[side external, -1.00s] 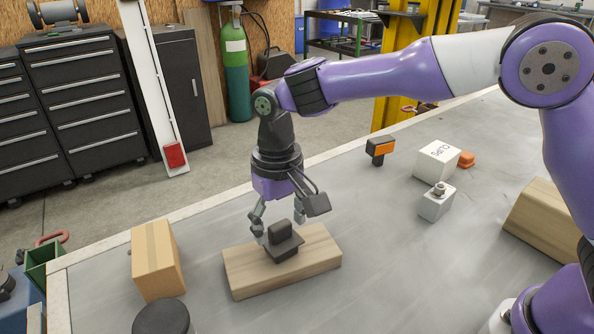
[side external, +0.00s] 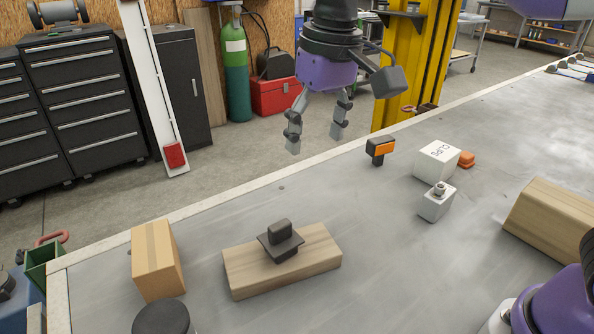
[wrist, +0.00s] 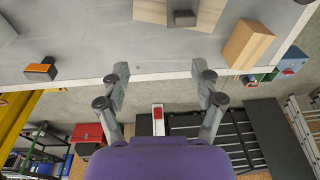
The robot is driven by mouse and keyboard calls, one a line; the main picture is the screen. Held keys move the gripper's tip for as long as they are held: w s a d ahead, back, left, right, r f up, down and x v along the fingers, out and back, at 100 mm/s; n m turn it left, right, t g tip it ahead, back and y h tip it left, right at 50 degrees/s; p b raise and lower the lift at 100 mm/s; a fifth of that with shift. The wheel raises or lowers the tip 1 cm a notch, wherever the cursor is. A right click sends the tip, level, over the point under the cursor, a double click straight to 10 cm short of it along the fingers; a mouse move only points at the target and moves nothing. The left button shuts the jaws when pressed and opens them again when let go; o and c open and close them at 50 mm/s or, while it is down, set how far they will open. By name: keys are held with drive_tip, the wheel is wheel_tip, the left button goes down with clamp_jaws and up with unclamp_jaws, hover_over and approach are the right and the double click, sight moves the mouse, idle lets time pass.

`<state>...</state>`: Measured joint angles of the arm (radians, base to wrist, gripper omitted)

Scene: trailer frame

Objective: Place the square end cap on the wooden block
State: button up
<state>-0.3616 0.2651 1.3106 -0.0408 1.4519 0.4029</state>
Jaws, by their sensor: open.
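The dark grey square end cap (side external: 281,240) rests on top of the wooden block (side external: 240,276) in the side view. Its flat square plate looks slightly tilted, with the rounded stub upward. My gripper (side external: 315,145) is open and empty, well above the table and apart from the cap. In the wrist view my gripper (wrist: 160,90) shows both fingers spread with nothing between them. There the end cap (wrist: 184,18) and the wooden block (wrist: 150,10) show at the top edge, partly cut off.
A cardboard box (side external: 155,262) stands left of the block, with a dark round object (side external: 163,318) in front. A white box (side external: 436,160), a metal block with a fitting (side external: 436,203) and an orange-black item (side external: 379,150) stand to the right. A larger wooden piece (side external: 555,220) lies far right.

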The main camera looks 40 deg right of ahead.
drive_tip(key=s+d+f+t, duration=0.4)
drive_tip(key=s+d+f, duration=0.1)
drive_tip(key=s+d, duration=0.8)
drive_tip(key=shift+h, duration=0.3)
